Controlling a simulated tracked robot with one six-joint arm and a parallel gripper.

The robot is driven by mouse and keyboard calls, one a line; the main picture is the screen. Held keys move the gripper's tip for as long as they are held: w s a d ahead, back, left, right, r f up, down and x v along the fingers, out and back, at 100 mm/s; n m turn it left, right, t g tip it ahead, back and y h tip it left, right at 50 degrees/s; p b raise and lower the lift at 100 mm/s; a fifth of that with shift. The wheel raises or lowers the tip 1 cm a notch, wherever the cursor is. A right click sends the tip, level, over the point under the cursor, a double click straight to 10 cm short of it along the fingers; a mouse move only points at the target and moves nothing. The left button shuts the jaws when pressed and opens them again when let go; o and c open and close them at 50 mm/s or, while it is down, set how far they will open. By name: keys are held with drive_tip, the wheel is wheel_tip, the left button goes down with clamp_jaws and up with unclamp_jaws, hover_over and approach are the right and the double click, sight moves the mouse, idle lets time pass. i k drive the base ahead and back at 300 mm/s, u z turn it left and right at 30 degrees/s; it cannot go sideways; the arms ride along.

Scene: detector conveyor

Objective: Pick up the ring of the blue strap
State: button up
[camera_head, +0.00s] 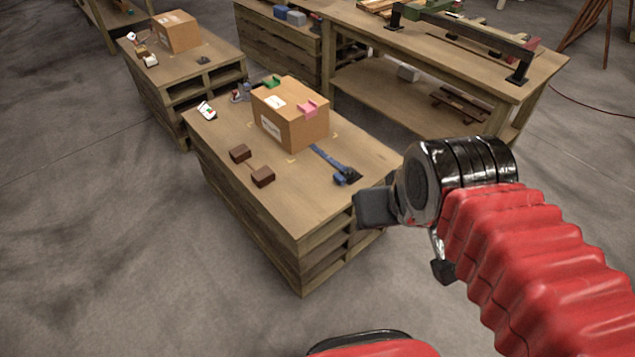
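The blue strap (325,157) lies on the near pallet table, running from the right side of a cardboard box (287,118) toward the table's right edge. Its near end has a blue and dark fitting (346,176); the ring is too small to make out clearly there. My gripper (377,208) is at the end of my red-sleeved arm, in front of the table's right corner and just below and right of the strap end in the picture. It appears apart from the strap. Its fingers are seen from behind, so their opening is hidden.
Two brown blocks (251,164) lie left of the strap. A green item (271,82) and a pink item (307,108) are at the box. Another pallet table (205,70) stands behind left, and a workbench (440,65) behind right. The floor at left is clear.

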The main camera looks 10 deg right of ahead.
sight(340, 180)
drive_tip(key=u, duration=1.35)
drive_tip(key=i, duration=1)
